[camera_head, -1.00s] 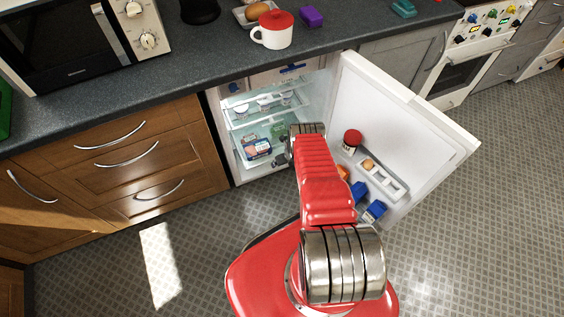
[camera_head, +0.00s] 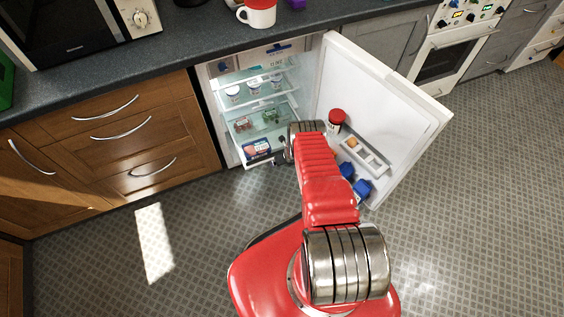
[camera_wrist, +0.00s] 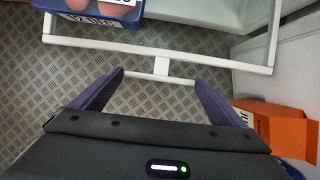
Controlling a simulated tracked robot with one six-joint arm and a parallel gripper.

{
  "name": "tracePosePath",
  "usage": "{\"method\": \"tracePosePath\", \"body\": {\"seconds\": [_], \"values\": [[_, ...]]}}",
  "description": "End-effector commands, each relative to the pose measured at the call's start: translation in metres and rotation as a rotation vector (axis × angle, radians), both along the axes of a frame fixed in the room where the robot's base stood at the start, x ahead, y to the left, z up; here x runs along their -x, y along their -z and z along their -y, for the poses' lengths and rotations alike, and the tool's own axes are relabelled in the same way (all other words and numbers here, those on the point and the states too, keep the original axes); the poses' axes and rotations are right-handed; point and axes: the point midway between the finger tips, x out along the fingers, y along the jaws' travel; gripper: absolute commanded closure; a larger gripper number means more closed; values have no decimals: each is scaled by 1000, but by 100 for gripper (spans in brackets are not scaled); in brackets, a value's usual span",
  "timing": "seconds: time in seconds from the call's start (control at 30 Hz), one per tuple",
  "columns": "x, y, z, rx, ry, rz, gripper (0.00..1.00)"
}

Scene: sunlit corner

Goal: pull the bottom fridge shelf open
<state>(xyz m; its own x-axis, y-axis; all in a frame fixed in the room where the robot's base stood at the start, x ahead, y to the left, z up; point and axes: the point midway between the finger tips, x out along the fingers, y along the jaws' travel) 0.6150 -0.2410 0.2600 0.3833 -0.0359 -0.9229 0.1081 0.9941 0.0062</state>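The fridge's bottom shelf (camera_head: 250,162) has a white front rim, low in the open fridge; its rim (camera_wrist: 215,58) crosses the top of the wrist view, tilted slightly. A short white T-shaped handle (camera_wrist: 161,68) sticks out from the middle of the rim. My gripper (camera_head: 281,158) is at the shelf's front right. In the wrist view my gripper (camera_wrist: 160,77) has one purple fingertip at each end of the handle bar, which fills the space between them. Floor shows below the shelf, so it stands partly out. My arm hides the shelf's right part in the head view.
A blue-labelled pack (camera_head: 257,148) lies on the shelf. The fridge door (camera_head: 390,105) stands open on the right, holding a red-lidded jar (camera_head: 336,120) and blue cartons. An orange box (camera_wrist: 275,128) is close to my right finger. Floor (camera_head: 90,245) at left is clear.

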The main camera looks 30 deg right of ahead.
Motion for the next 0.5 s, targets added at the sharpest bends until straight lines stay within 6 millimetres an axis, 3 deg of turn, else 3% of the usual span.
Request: {"method": "tracePosePath", "body": {"seconds": [0.03,0.4,0.43,0.5], "values": [[7,4,3,7,8,-12,47],[5,4,-5,8,-8,-15,47],[5,5,-5,7,-8,-15,6],[5,5,-6,7,-11,-15,1]]}}
